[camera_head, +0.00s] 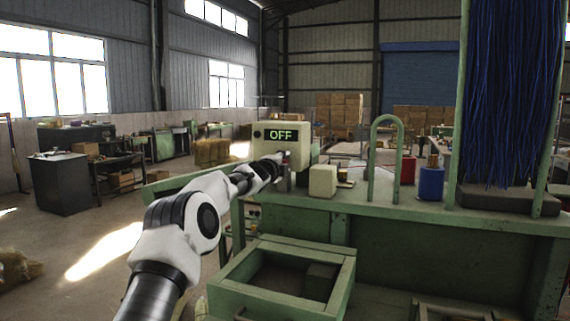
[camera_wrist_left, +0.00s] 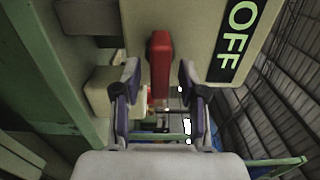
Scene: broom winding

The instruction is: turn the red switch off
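The red switch (camera_wrist_left: 160,62) is a red lever on the front of a cream control box (camera_head: 294,150). The box's display (camera_head: 281,135) reads OFF in green letters, and OFF also shows in the left wrist view (camera_wrist_left: 239,35). My left gripper (camera_head: 280,158) is at the box's front, where it hides most of the switch in the head view. In the left wrist view, its two fingers (camera_wrist_left: 156,82) are apart, one on each side of the lever, with visible gaps. My right gripper is not in view.
The box stands on a green workbench (camera_head: 440,215). A small cream block (camera_head: 322,181), a green arch (camera_head: 371,165), a red spool (camera_head: 408,170) and a blue spool (camera_head: 431,184) stand to its right. Blue strands (camera_head: 515,90) hang at the right. An open green drawer (camera_head: 285,300) juts out below.

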